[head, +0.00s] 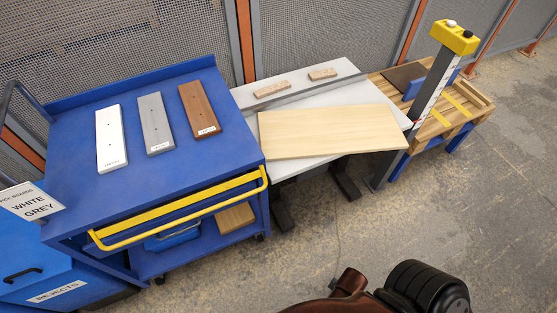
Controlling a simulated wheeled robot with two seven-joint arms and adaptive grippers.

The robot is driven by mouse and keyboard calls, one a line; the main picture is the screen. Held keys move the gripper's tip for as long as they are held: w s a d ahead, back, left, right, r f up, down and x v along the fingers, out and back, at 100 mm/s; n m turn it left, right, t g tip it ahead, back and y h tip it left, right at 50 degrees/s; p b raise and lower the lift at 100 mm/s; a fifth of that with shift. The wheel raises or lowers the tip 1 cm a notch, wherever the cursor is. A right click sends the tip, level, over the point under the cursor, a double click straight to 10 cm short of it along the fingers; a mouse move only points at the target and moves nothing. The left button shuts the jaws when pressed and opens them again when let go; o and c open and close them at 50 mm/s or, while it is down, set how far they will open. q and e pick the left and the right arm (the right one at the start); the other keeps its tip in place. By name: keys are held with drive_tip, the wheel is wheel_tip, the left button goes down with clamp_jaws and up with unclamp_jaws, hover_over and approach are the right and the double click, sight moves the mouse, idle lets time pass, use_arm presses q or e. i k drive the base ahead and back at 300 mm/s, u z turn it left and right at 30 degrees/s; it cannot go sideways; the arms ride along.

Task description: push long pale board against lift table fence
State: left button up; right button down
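The long pale board (325,131) lies flat on the white lift table (275,172). The grey fence (310,91) runs along the table behind it. The board is askew to the fence. Its back left corner is close to the fence, and I cannot tell whether they touch. A wedge-shaped gap widens towards the right. The board's front right corner sticks out past the table's front edge. Neither of my grippers shows in the head view.
Two small wooden blocks (271,90) (322,74) lie behind the fence. The blue cart (80,200) at left carries white, grey and brown boards. A post with a yellow control box (455,38) stands at the table's right end, by a wooden bench (476,98). The floor (450,210) in front is clear.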

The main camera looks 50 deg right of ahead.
sight(301, 133)
drive_tip(key=u, duration=0.6)
drive_tip(key=i, duration=0.9)
drive_tip(key=z, duration=2.6)
